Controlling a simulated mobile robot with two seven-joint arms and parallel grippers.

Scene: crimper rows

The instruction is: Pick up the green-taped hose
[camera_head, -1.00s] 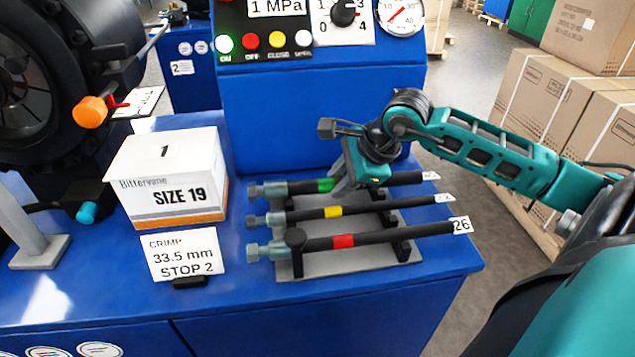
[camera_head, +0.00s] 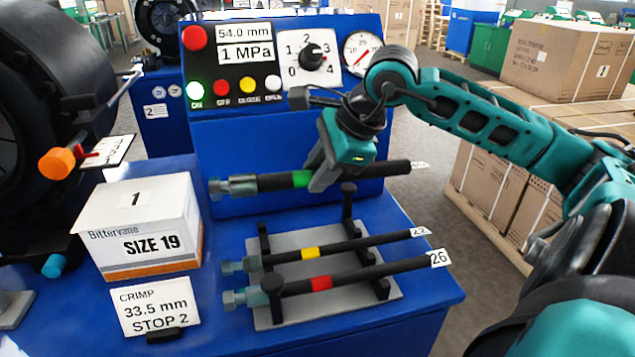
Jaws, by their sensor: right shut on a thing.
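The green-taped hose (camera_head: 375,169) is black, with a metal fitting at its left end, a green tape band and a white tag at its right end. My right gripper (camera_head: 322,183) is shut on it just right of the green band and holds it roughly level above the rack (camera_head: 345,297). The yellow-taped hose (camera_head: 350,245) and the red-taped hose (camera_head: 360,274) lie in the grey rack below. My left gripper is not in view.
A SIZE 19 box (camera_head: 145,230) and a crimp card (camera_head: 157,308) stand left of the rack on the blue bench. A blue control panel (camera_head: 265,110) rises behind the hose. A black crimping machine (camera_head: 40,120) is at far left. Cartons (camera_head: 570,60) stand at right.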

